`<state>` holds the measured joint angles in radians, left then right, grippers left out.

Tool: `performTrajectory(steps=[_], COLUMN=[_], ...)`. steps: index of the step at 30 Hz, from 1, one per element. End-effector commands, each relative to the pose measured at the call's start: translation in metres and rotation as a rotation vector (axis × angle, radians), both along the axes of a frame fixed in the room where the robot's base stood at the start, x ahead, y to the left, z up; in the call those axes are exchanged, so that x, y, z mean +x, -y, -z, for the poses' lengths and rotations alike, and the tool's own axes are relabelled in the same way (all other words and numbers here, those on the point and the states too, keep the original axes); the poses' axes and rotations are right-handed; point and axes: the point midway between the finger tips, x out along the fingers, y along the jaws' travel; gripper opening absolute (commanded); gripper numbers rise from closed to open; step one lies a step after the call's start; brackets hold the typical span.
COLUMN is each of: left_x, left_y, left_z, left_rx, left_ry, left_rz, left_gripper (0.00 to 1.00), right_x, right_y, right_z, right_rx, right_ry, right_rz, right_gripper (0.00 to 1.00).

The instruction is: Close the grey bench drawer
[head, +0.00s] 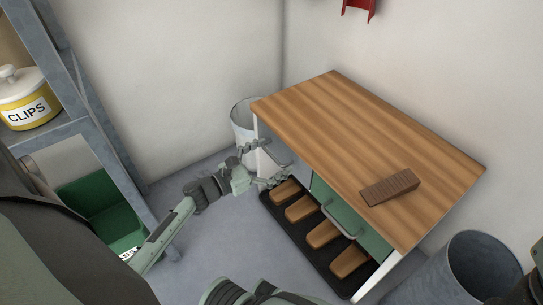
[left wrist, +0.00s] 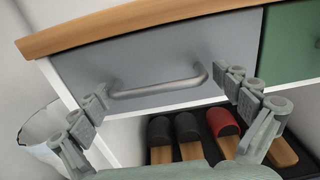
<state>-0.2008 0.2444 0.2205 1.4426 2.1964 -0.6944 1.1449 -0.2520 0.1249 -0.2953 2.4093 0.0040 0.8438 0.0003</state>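The grey bench drawer (left wrist: 152,72) is at the left end of the bench, under the wooden top (head: 365,155), with a bar handle (left wrist: 160,88). Its front looks close to the bench frame in the left wrist view; I cannot tell whether a small gap remains. In the head view the gripper and benchtop mostly hide it. My left gripper (head: 264,164) is open in front of the drawer. In the left wrist view its fingers (left wrist: 165,88) are spread to either side of the handle, with nothing between them clearly gripped.
A green drawer (head: 325,195) is beside the grey one. Slippers stand on a black mat (head: 290,235) below. A brown wedge (head: 390,187) lies on the bench. A pale bin (head: 240,119) stands behind left, a metal bin (head: 480,265) at right. A shelf with a clips jar (head: 28,100) is left.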

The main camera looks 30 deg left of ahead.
Motion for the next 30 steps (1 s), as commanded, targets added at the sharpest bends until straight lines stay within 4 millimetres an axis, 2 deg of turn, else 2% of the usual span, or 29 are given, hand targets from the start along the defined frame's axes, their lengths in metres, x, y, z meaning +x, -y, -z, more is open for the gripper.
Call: performTrajectory(steps=[7,10,24,30], left_x=[-0.002,-0.009,-0.092,-0.109], left_y=[-0.002,-0.005,-0.039,-0.045], left_z=[0.001,0.001,0.001,0.0], left_rx=[0.001,0.0,0.0,0.0], left_ry=[-0.002,-0.003,-0.003,-0.001], left_rz=[-0.002,-0.003,-0.002,0.0], left_gripper=[1.0,1.0,1.0,1.0], right_x=[0.001,0.0,0.0,0.0], right_y=[0.0,0.0,0.0,0.0], right_z=[0.002,0.002,0.001,0.001], right_rx=[0.0,0.0,-0.001,-0.001], right_ry=[-0.006,-0.006,-0.005,-0.005], right_rz=[0.0,0.0,0.0,0.0], right_gripper=[0.63,0.63,0.63,0.63])
